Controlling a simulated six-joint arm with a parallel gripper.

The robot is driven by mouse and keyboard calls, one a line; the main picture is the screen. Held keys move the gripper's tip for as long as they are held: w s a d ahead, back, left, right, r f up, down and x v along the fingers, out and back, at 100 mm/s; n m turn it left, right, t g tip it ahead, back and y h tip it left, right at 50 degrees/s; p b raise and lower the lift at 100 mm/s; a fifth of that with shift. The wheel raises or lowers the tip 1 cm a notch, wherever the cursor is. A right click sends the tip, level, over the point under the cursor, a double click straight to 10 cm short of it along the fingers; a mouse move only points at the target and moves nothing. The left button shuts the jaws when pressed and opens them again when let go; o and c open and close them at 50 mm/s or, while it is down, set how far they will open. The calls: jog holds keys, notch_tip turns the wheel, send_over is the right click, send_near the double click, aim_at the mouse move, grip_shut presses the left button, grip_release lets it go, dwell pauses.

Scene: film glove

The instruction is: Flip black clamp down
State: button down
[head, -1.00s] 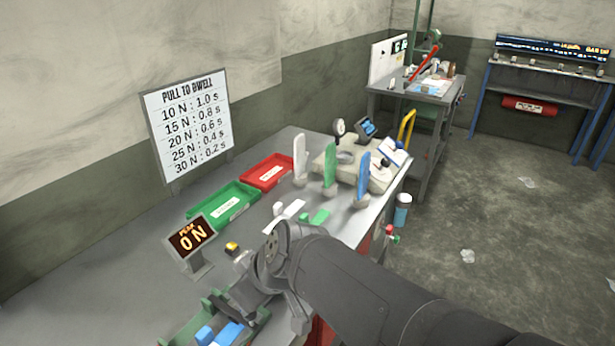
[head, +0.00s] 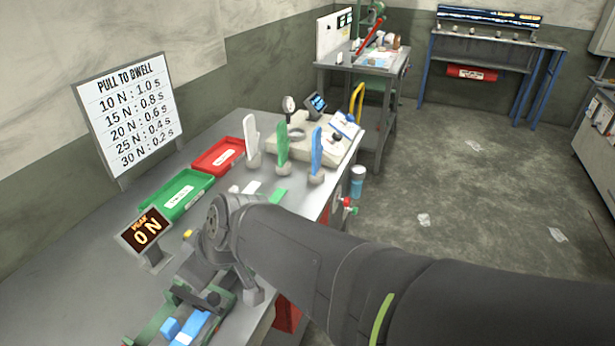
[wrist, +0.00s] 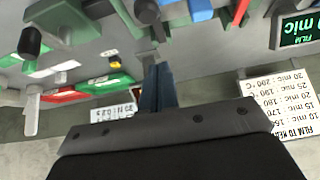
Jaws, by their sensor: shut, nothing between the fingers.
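The black clamp (head: 192,298) is a dark lever with a round knob at its right end, on a green fixture (head: 160,318) at the bottom of the head view. A black knob (wrist: 147,11) on a thin stem shows at the top of the wrist view. It appears to be the clamp's knob. My gripper (wrist: 157,72) is shut and empty in the wrist view, its dark fingers pointing toward the bench. The knob lies just beyond the fingertips; I cannot tell whether they touch. In the head view my wrist hides part of the fixture and the fingertips.
Green (head: 178,194) and red (head: 218,156) trays lie farther back. Upright white, green and blue pieces stand beyond. The bench's left part is clear.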

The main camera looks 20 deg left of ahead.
jog(key=d+r, duration=0.5)
jog(key=d, duration=0.4)
jog(key=shift+d, duration=0.4)
jog(key=shift+a+r, duration=0.1)
jog(key=a+f, duration=0.5)
jog(key=a, duration=0.4)
jog(key=shift+a+f, duration=0.15)
jog(key=shift+a, duration=0.15)
dwell(0.4)
